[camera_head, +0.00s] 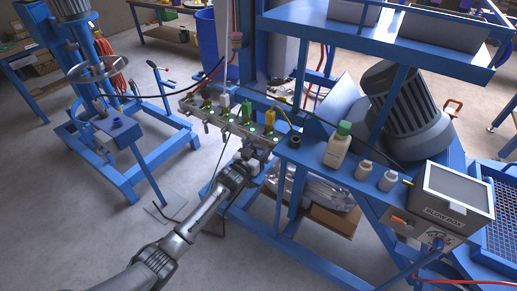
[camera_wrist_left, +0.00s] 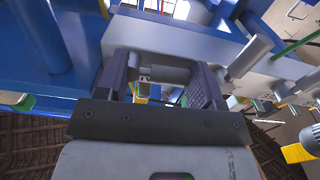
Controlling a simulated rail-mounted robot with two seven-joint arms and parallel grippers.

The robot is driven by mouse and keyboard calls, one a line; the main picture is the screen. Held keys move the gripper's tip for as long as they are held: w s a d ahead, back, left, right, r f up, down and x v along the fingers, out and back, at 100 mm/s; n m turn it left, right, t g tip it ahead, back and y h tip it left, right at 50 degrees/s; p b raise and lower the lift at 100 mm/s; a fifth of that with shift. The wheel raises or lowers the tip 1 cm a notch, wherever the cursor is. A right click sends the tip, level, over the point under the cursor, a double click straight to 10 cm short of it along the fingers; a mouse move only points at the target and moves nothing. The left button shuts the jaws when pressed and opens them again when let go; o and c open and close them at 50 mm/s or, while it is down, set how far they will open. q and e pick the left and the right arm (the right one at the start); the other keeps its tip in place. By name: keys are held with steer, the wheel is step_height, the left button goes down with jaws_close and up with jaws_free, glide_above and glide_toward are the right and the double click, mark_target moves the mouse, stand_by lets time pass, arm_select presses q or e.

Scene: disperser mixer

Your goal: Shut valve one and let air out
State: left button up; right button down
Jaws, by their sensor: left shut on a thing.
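A grey valve manifold (camera_head: 213,122) is fixed to the blue frame, with several green, white and yellow valve parts along its top. My left gripper (camera_head: 256,153) is at the right, near end of this manifold. In the left wrist view, its two dark ribbed fingers (camera_wrist_left: 166,75) are closed around a grey cylindrical knob (camera_wrist_left: 163,74) that sticks out of the pale manifold block (camera_wrist_left: 180,40). More grey cylinders (camera_wrist_left: 250,57) stick out to the right of it. I cannot read any valve label. My right gripper is not in view.
A blue shelf right of the manifold holds a pale bottle with a green cap (camera_head: 338,146) and two small white bottles (camera_head: 364,169). A grey box labelled "BLOW BOX" (camera_head: 452,198) stands further right. A blue mixer stand (camera_head: 120,130) is at left. The floor between is mostly open.

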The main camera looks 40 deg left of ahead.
arm_select(q)
steer(key=shift+r+m, duration=0.1)
steer(key=shift+m, duration=0.3)
steer(key=o, duration=0.9)
steer(key=s, duration=0.4)
steer(key=s+p, duration=0.1)
steer(key=s, duration=0.4)
steer(key=s+d+p, duration=0.1)
steer(key=s, duration=0.3)
steer(key=shift+s+d, duration=0.1)
steer(key=shift+s, duration=0.3)
